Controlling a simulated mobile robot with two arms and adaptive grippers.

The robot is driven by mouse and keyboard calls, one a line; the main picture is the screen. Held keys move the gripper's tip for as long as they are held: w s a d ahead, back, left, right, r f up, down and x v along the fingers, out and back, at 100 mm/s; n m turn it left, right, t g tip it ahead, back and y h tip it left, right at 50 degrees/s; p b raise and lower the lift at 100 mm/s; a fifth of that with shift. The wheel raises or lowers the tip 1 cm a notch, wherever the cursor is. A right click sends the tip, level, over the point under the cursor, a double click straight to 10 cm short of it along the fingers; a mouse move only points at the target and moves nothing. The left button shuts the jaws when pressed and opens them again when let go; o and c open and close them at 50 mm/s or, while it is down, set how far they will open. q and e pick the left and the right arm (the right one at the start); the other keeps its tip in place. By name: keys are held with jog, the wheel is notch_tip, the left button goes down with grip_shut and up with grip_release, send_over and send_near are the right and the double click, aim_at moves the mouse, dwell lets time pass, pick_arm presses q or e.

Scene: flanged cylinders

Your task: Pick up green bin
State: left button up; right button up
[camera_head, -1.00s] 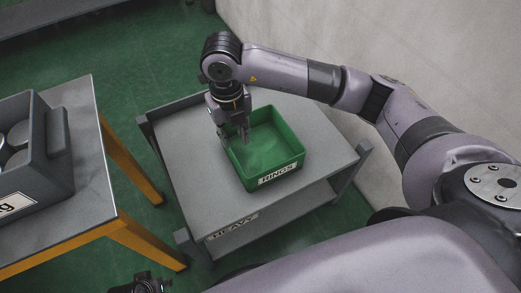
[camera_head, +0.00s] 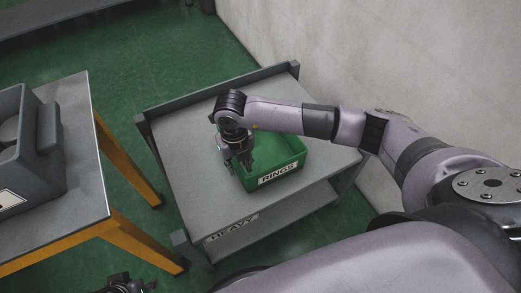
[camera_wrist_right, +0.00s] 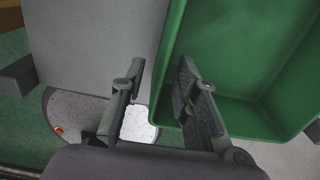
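The green bin (camera_head: 289,151), labelled "RINGS" on its front, sits upright on the grey cart top. My right gripper (camera_head: 240,166) is at the bin's left wall and hides part of it. In the right wrist view, the fingers (camera_wrist_right: 160,105) are apart, one inside the bin (camera_wrist_right: 235,45) and one outside. The bin's rim lies between them, with a gap on the outer side. My left gripper (camera_head: 132,284) shows only partly at the bottom edge; its fingers are unclear.
The grey cart (camera_head: 185,120) has raised end bars and a "HEAVY" label, with bare top left of the bin. A grey table (camera_head: 75,195) with orange legs stands at left, bearing a dark grey crate (camera_head: 40,178). A pale wall (camera_head: 400,70) rises at right.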

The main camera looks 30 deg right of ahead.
jog(key=shift+f, duration=0.15)
jog(key=shift+c, duration=0.5)
grip_shut()
dwell(0.5)
